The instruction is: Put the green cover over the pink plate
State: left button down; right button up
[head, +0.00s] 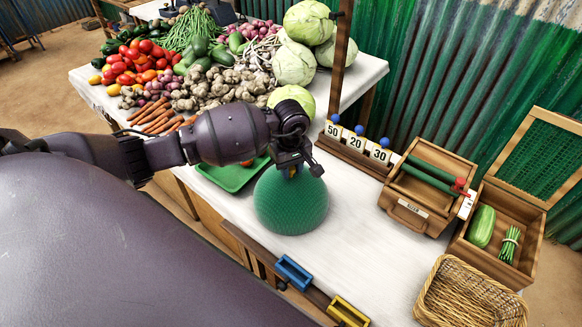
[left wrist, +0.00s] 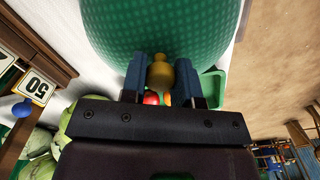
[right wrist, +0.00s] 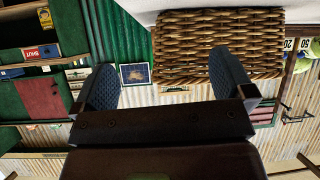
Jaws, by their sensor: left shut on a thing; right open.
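The green cover (head: 291,207) is a dome with a small brass-coloured knob (left wrist: 160,73). In the head view it is over the white table, just right of the green tray (head: 228,176). My left gripper (head: 291,172) is above the dome with its fingers on either side of the knob, shut on it; this also shows in the left wrist view (left wrist: 160,85). I cannot tell whether the dome's rim touches the table. The pink plate is not visible. My right gripper (right wrist: 165,85) is open and empty in the right wrist view, facing a wicker basket.
The wicker basket (head: 470,295) is at the table's front right. Wooden crates (head: 425,195) and number cards (head: 356,150) stand at the right and back. Vegetables fill the far left. White tabletop right of the dome is clear.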

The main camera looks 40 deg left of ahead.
jog(key=shift+s, duration=0.1)
pick_arm(q)
jog(key=c, duration=0.8)
grip_release()
jog(key=o, duration=0.6)
